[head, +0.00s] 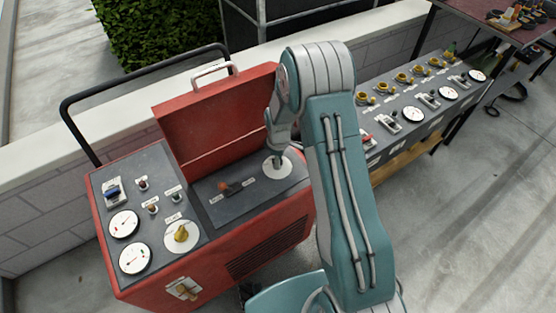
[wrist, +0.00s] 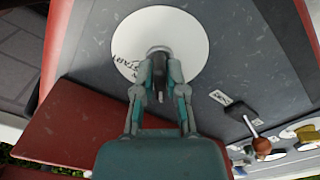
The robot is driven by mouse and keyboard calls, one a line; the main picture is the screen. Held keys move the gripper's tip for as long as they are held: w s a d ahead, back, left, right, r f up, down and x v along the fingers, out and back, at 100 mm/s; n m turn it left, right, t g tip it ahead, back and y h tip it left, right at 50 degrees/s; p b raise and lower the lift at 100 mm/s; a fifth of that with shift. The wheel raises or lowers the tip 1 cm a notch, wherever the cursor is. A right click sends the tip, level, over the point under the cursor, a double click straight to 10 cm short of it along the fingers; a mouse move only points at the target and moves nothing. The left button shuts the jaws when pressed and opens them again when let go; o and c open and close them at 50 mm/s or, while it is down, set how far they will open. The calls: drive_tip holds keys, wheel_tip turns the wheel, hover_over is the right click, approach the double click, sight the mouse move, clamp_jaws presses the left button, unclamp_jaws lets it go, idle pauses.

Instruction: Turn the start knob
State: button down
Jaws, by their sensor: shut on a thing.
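The red machine (head: 262,229) has a dark recessed panel with a round white dial plate (head: 288,172). My gripper (head: 277,160) reaches down over the middle of this plate. In the wrist view my gripper's two fingers (wrist: 160,72) are closed together over the white plate (wrist: 190,28), around a small knob mostly hidden between them. Dark lettering on the plate is partly covered by a finger, so I cannot read it fully. The knob's turn angle is not clear.
The red lid (head: 213,112) stands open behind the panel. A red-tipped lever (head: 232,187) is left of the plate. A yellow knob (head: 181,234), gauges (head: 135,258) and small switches fill the left panel. A long control console (head: 424,105) stands at right.

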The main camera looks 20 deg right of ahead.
drive_tip(key=shift+f, duration=0.1)
idle(0.3)
drive_tip(key=c, duration=0.7)
unclamp_jaws()
drive_tip(key=shift+d, duration=0.1)
wheel_tip(320, 180, up, 12)
drive_tip(key=shift+w, duration=0.1)
